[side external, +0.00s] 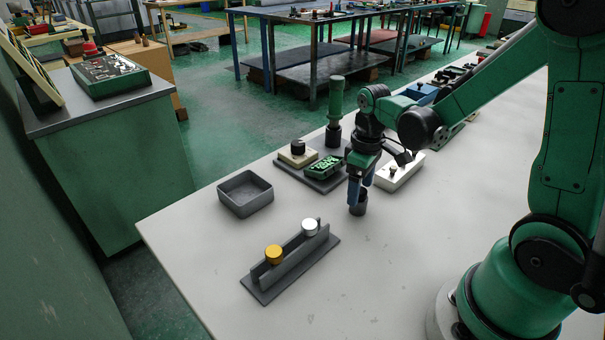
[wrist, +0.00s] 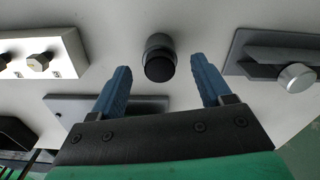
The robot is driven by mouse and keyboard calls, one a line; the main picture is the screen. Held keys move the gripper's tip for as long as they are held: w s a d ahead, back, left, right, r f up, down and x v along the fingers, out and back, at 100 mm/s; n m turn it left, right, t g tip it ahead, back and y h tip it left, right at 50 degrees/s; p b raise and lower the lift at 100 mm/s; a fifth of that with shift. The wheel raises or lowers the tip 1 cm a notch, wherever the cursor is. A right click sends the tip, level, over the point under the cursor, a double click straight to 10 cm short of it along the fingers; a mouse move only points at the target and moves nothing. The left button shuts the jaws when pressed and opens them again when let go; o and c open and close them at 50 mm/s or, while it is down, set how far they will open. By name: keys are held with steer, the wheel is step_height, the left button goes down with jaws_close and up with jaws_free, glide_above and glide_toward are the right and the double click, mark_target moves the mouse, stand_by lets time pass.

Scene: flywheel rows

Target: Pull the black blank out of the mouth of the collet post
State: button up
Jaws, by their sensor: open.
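The collet post (side external: 359,209) is a short dark grey cylinder standing on the white table, below my gripper (side external: 359,192) in the side view. In the wrist view the post (wrist: 159,41) shows at top centre. The black blank (wrist: 160,69) is a round black piece at its mouth; in the side view my fingers hide it. My gripper (wrist: 161,66) is open, its blue fingers pointing down. In the wrist view one finger is on each side of the blank, with visible gaps. I cannot tell exactly how far the tips reach down.
A grey rail (side external: 295,262) with a gold and a silver knob lies in front left. An empty grey tray (side external: 245,194) is behind it. A white block (side external: 400,173) with knobs and a dark plate (side external: 318,180) with a green part stand behind the post. The table right of it is clear.

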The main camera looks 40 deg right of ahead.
steer(key=shift+f, duration=0.2)
jaws_close()
steer(key=c, duration=0.7)
jaws_free()
jaws_close()
steer(key=shift+r, duration=0.75)
steer(key=shift+r, duration=2.2)
